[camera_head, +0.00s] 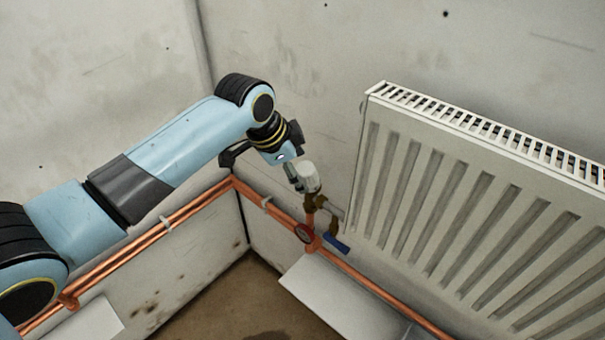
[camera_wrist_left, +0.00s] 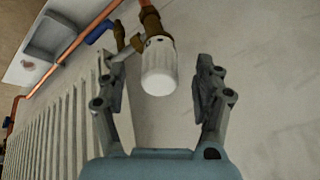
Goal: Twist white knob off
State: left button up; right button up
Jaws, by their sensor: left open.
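The white knob (camera_head: 308,177) sits on a brass valve (camera_head: 314,201) at the lower left side of the radiator. In the left wrist view the white knob (camera_wrist_left: 159,67) points toward my gripper, with the brass valve body (camera_wrist_left: 151,22) behind it. My left gripper (camera_head: 292,178) is at the knob in the head view. In the wrist view my left gripper (camera_wrist_left: 153,92) is open, one finger on each side of the knob, with visible gaps. The knob lies nearer the far ends of the fingers. My right gripper is not in view.
A white radiator (camera_head: 470,200) fills the right side. Copper pipes (camera_head: 160,228) run along the wall below. A pale ledge (camera_head: 335,292) lies beneath the pipes.

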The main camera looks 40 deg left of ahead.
aim_at(305, 180)
pick_arm(q)
jog(key=x, duration=0.5)
jog(key=shift+w+f, duration=0.15)
jog(key=shift+f, duration=0.25)
jog(key=c, duration=1.3)
jog(key=shift+f, duration=0.2)
jog(key=shift+s+d+r+n+p, duration=0.15)
jog(key=shift+s+n+p, duration=0.2)
jog(key=shift+p, duration=0.3)
jog(key=shift+w+n+y+p, duration=0.15)
jog(key=shift+n+y+p, duration=0.15)
jog(key=shift+n, duration=0.05)
jog(key=shift+f, duration=0.25)
